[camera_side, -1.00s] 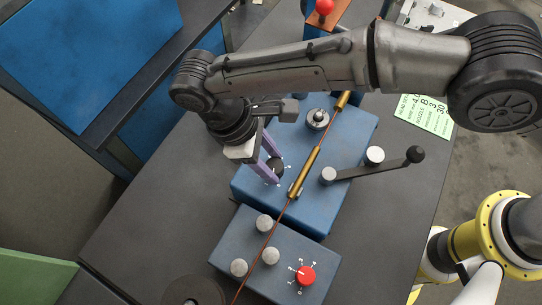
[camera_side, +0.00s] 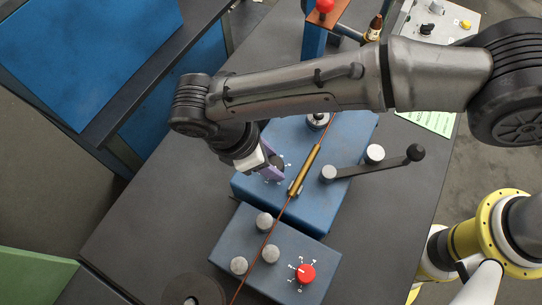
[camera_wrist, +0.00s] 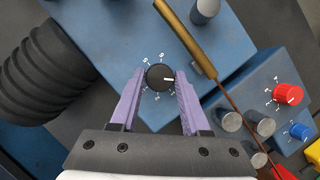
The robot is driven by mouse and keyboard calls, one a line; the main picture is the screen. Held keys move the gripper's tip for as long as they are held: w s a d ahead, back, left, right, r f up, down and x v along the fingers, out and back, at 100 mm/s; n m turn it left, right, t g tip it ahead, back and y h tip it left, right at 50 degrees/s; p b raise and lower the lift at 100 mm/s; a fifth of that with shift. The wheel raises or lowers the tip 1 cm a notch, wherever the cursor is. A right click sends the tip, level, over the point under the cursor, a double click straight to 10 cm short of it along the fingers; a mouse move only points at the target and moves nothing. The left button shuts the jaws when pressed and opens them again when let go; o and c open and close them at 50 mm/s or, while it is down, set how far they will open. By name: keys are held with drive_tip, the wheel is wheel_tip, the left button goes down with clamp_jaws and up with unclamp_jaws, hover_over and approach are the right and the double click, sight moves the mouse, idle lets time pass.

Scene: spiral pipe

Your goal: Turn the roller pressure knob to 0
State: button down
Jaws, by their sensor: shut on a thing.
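The black knob (camera_wrist: 160,77) sits on the blue machine block, inside a ring of white numbers. Its white pointer line points right in the wrist view. The purple fingers of my gripper (camera_wrist: 161,82) stand on either side of the knob, closed on it. In the side view my gripper (camera_side: 272,170) is over the block's left part, and my wrist hides most of the knob. I cannot read the numbers clearly.
A brass tube with a copper wire (camera_side: 305,170) runs close to the right of the knob. A crank lever (camera_side: 375,168) lies further right. A lower blue block (camera_side: 230,245) carries a red knob (camera_side: 306,273) and several grey rollers (camera_side: 270,255).

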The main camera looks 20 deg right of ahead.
drive_tip(key=shift+c, duration=1.9)
unclamp_jaws()
